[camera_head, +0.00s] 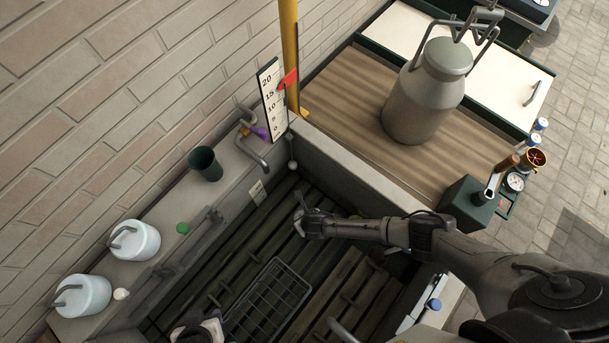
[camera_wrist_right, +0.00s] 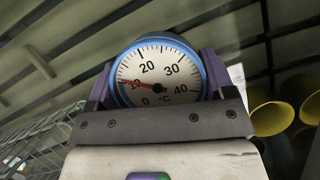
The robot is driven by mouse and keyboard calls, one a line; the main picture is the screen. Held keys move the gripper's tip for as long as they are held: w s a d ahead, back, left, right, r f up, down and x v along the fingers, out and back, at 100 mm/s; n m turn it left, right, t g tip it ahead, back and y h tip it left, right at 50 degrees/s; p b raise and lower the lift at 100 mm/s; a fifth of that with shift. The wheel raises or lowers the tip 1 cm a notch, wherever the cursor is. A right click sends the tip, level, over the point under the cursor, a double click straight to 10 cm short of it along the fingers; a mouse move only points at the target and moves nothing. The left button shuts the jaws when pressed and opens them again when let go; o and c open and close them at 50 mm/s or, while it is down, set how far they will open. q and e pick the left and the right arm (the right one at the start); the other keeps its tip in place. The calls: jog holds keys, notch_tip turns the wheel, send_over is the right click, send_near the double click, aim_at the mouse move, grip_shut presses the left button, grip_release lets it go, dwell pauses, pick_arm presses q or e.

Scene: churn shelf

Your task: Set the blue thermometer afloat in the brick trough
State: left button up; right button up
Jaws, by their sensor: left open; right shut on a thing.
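The blue thermometer (camera_wrist_right: 160,72) is a round dial with a blue rim, a white face and a red needle. In the right wrist view it sits between the purple fingers of my right gripper, which is shut on it. In the head view my right gripper (camera_head: 305,220) is over the dark slatted inside of the trough; I cannot pick out the thermometer there. The trough's pale wall (camera_head: 345,165) runs along the back right. I cannot make out the water's surface. My left gripper (camera_head: 200,328) is open at the bottom edge, partly cut off.
A wire basket (camera_head: 268,300) stands in the slatted area. White lidded pails (camera_head: 135,240) and a dark green cup (camera_head: 205,164) line the left ledge. A metal churn (camera_head: 422,100) stands on the wooden top. Yellow cylinders (camera_wrist_right: 268,115) are right of the thermometer.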

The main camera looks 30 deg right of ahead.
jog(key=o, duration=0.9)
jog(key=shift+o, duration=0.2)
jog(key=shift+r, duration=0.15)
jog(key=shift+s+r, duration=0.15)
jog(key=shift+r, duration=0.15)
jog(key=a+p+v, duration=0.1)
jog(key=p+v, duration=0.3)
jog(key=v, duration=0.9)
jog(key=shift+d, duration=0.5)
